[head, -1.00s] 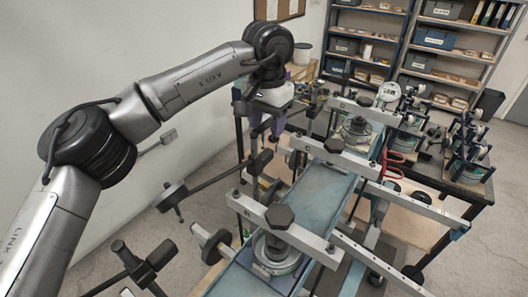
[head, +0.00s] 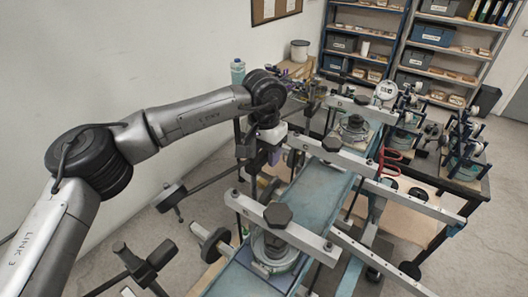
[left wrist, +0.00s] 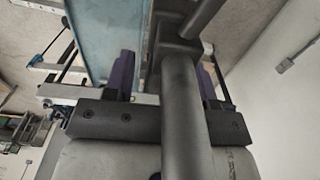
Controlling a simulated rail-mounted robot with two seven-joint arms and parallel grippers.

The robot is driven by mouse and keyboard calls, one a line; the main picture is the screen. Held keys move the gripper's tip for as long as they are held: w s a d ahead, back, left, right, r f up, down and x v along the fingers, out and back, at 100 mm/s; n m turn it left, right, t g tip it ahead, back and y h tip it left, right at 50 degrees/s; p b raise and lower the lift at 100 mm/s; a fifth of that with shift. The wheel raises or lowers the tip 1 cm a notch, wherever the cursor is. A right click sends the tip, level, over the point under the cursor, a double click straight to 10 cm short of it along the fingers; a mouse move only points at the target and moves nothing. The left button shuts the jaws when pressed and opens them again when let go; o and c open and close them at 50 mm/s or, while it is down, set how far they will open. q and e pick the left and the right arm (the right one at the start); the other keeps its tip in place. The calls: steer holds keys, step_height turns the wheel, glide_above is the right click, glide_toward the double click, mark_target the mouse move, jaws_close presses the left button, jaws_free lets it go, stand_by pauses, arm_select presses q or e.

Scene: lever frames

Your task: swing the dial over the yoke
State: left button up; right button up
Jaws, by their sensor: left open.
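My left gripper (head: 265,158) is low at the left side of the blue bed, by a dark upright post. In the left wrist view its purple fingers (left wrist: 165,78) are apart, and a dark round bar (left wrist: 182,85) runs between them; I cannot tell whether they touch it. A white round dial (head: 386,91) stands at the back of the frames. I cannot tell for certain which part is the yoke. My gripper's tips are partly hidden by its own body and the posts in the head view. My right gripper is not in view.
The blue bed (head: 318,190) carries clamp bars with dark knobs (head: 278,215). A dark lever with a knob (head: 172,197) sticks out to the left. Red-handled pliers (head: 390,160) lie right of the bed. Smaller frames (head: 465,160) stand on a bench at right. Shelves are behind.

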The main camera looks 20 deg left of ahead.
arm_select(q)
steer(key=shift+c, duration=0.5)
jaws_close()
